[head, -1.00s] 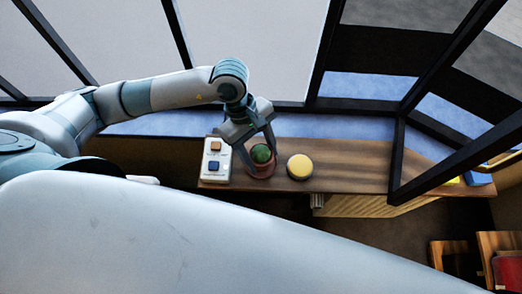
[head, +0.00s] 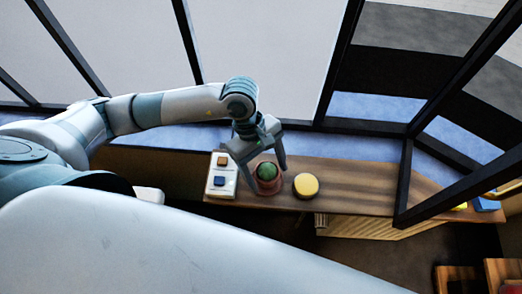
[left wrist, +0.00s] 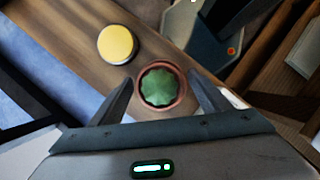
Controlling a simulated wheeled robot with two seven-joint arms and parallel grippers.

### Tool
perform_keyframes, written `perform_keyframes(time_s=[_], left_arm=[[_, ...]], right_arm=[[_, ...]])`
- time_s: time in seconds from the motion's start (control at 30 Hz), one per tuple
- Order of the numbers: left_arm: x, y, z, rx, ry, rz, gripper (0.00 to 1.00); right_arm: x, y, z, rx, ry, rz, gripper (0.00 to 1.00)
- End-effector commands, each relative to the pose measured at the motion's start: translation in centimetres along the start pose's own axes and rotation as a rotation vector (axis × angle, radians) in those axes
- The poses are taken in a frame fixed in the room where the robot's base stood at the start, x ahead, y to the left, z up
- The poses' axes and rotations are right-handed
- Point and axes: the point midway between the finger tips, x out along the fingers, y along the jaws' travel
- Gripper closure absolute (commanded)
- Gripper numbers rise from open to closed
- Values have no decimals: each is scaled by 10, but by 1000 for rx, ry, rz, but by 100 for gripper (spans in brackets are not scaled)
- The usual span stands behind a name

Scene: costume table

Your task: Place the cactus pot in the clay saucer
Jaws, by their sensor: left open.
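The cactus pot (head: 268,186) is a reddish-brown round pot with a green ribbed cactus in it. It stands upright on the wooden table, between the white panel and the yellow disc. In the left wrist view the pot (left wrist: 161,105) shows from above as a brown ring around the cactus. My left gripper (head: 271,179) is open, with its fingers on either side of the pot and apparently clear of it. The open fingers also show in the left wrist view (left wrist: 161,82). I cannot make out a separate clay saucer; whether one lies under the pot is hidden. My right gripper is not in view.
A yellow-topped round disc (head: 306,185) is close to the pot's right. A white panel with an orange and a blue square (head: 221,189) lies to its left. Dark window frames (head: 405,170) stand beyond.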

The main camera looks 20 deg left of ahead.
Motion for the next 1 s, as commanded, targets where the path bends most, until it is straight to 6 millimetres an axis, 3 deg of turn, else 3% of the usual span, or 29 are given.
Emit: perform_keyframes(time_s=[0.17, 0.7, 1.0], left_arm=[[-18, 1, -2, 2, 2, 5, 30], [-106, 1, -2, 1, 3, 4, 30], [-120, 0, 0, 0, 0, 1, 30]], right_arm=[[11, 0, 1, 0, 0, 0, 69], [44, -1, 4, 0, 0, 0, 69], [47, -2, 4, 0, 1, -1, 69]])
